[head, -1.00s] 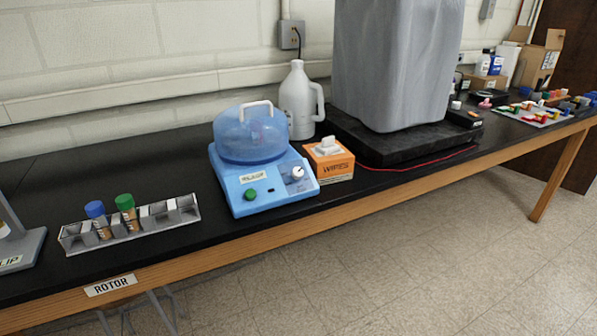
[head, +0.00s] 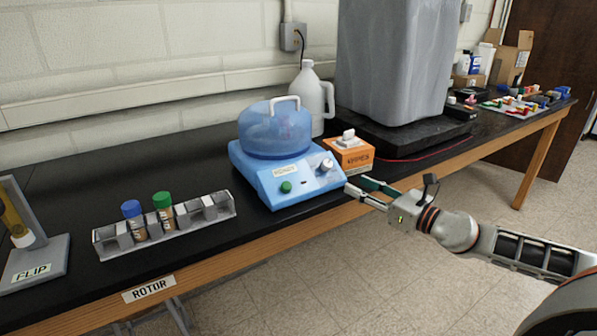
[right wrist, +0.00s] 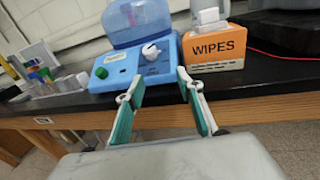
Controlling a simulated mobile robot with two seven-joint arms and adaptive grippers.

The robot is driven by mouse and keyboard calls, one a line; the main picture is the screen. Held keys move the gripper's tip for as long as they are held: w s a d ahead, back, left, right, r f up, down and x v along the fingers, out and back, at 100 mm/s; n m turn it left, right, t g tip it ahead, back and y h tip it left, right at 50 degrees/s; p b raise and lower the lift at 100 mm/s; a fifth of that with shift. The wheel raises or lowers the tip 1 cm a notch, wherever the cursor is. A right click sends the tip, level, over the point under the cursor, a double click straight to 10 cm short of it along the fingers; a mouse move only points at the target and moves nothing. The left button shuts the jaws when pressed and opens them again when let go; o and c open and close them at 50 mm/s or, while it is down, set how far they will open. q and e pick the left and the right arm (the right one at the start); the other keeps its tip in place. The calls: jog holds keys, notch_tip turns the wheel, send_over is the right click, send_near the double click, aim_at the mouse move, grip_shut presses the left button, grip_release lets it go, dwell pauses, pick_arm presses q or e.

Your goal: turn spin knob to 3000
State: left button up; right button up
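The blue centrifuge (head: 301,192) with a domed, see-through lid stands on the black bench. Its white spin knob (head: 327,164) is at the right of the sloped front panel, and a green button (head: 286,187) is at the left. In the right wrist view the knob (right wrist: 151,51) is ahead of the fingers, with a dark mark on its face. My right gripper (head: 358,188) is in front of the bench edge, just right of the centrifuge; in the right wrist view its fingers (right wrist: 160,92) are apart and empty, short of the knob. My left gripper is not in view.
An orange wipes box (head: 350,155) stands close to the right of the centrifuge. A tube rack (head: 165,228) with blue- and green-capped tubes is at the left. A white jug (head: 312,97) and a large grey covered block (head: 395,60) stand behind.

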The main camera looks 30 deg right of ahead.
aim_at(331, 166)
jog(key=shift+w+a+r+n+y+p, duration=0.15)
jog(key=shift+w+a+r+n, duration=0.35)
jog(key=shift+w, duration=0.4)
jog(key=shift+w+a+r+n+y+p, duration=0.1)
jog(key=shift+w+a+r+n+y, duration=0.2)
jog(key=shift+w+r, duration=0.45)
jog(key=shift+w+a+r+n+y+p, duration=0.1)
jog(key=shift+w+a+r+n, duration=0.35)
jog(key=shift+w, duration=0.55)
jog(key=shift+p+x, duration=0.5)
jog(key=shift+x, duration=0.85)
jog(key=shift+w+a+f, duration=0.25)
jog(key=shift+w+a, duration=0.05)
jog(key=shift+w, duration=0.2)
grip_shut()
